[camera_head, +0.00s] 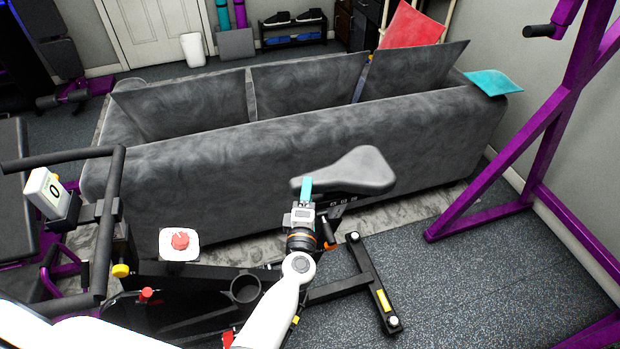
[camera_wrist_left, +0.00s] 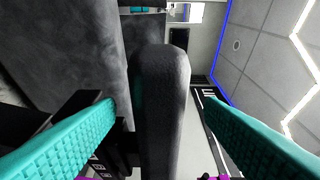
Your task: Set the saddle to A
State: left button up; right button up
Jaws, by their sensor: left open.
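The grey bike saddle (camera_head: 362,170) sits on the exercise bike, its nose pointing left and its broad rear to the right. A dark slide below it carries small light marks (camera_head: 344,201), too small to read. My left gripper (camera_head: 306,190) is at the saddle's nose. In the left wrist view, its teal fingers (camera_wrist_left: 160,108) are apart on either side of the saddle (camera_wrist_left: 163,85), with gaps visible. Whether either pad touches the saddle cannot be told. My right gripper is not in view.
A grey sofa (camera_head: 300,140) stands close behind the bike. The black handlebar (camera_head: 112,215) and a counter showing 0 (camera_head: 48,194) are at left. A red button on a white box (camera_head: 180,241) is nearby. A purple rack (camera_head: 490,185) stands right; floor between is clear.

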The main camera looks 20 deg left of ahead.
aim_at(298, 181)
pick_arm(q)
jog(key=b+x, duration=0.1)
jog(key=x, duration=0.5)
jog(key=shift+w+d, duration=0.1)
jog(key=shift+c, duration=0.4)
grip_shut()
jog(key=shift+s+a+p, duration=0.25)
jog(key=shift+s+a, duration=0.2)
jog(key=shift+a, duration=0.2)
jog(key=shift+s+a+p, duration=0.25)
jog(key=shift+s+a, duration=0.2)
jog(key=shift+a, duration=0.2)
jog(key=shift+o, duration=0.4)
grip_release()
jog(key=shift+s, duration=0.1)
jog(key=v, duration=1.1)
jog(key=shift+s+b, duration=0.4)
jog(key=shift+b, duration=0.05)
jog(key=shift+f, duration=0.1)
